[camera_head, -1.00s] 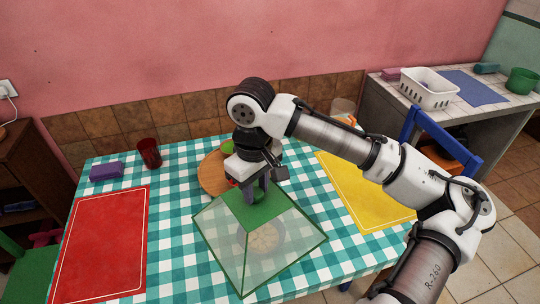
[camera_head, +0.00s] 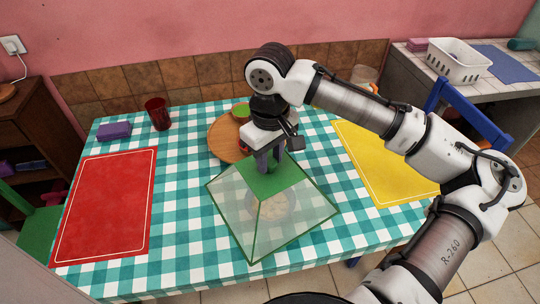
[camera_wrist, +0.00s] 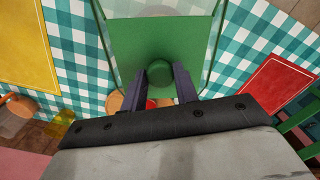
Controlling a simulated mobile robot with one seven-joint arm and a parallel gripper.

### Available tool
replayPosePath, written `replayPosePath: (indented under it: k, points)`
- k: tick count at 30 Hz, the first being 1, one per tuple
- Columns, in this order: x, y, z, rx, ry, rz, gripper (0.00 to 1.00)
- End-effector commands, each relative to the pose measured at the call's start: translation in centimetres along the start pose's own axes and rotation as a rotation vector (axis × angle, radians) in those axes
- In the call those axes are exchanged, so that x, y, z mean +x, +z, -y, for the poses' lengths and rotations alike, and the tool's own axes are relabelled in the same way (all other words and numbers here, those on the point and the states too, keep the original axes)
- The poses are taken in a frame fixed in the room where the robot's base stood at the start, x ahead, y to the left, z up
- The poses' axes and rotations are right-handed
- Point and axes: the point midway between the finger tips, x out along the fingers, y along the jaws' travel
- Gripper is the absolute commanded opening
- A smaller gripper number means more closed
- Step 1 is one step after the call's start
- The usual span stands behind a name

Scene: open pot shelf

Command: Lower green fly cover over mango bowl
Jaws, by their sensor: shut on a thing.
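The green fly cover (camera_head: 232,205) is a see-through pyramid with green edges and a flat green top with a knob. My gripper (camera_head: 270,163) is shut on the knob, with the cover hanging upright below it. In the wrist view, the fingers (camera_wrist: 160,85) stand either side of the green knob (camera_wrist: 160,72). A pale round bowl (camera_head: 272,206) shows dimly through the cover, within its outline; its contents are blurred. I cannot tell whether the cover's lower rim touches the tablecloth.
The checked table (camera_head: 185,190) carries a red mat (camera_head: 107,205) at left and a yellow mat (camera_head: 385,165) at right. A round wooden board (camera_head: 222,140) lies behind my gripper. A red cup (camera_head: 158,114) and purple block (camera_head: 114,131) stand at the back left.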

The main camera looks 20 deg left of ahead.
Motion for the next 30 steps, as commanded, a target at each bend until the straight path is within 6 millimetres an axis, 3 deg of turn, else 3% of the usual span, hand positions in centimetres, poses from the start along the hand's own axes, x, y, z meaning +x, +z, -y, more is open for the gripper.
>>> replayPosePath:
  k: [3, 15, 30]
  points:
    - [1.5, 0.0, 0.0, 0.001, 0.000, 0.001, 0.00]
    - [4.6, 0.0, 0.0, 0.000, -0.002, 0.000, 0.00]
    - [5.0, 0.0, 0.0, 0.000, -0.001, 0.000, 0.00]
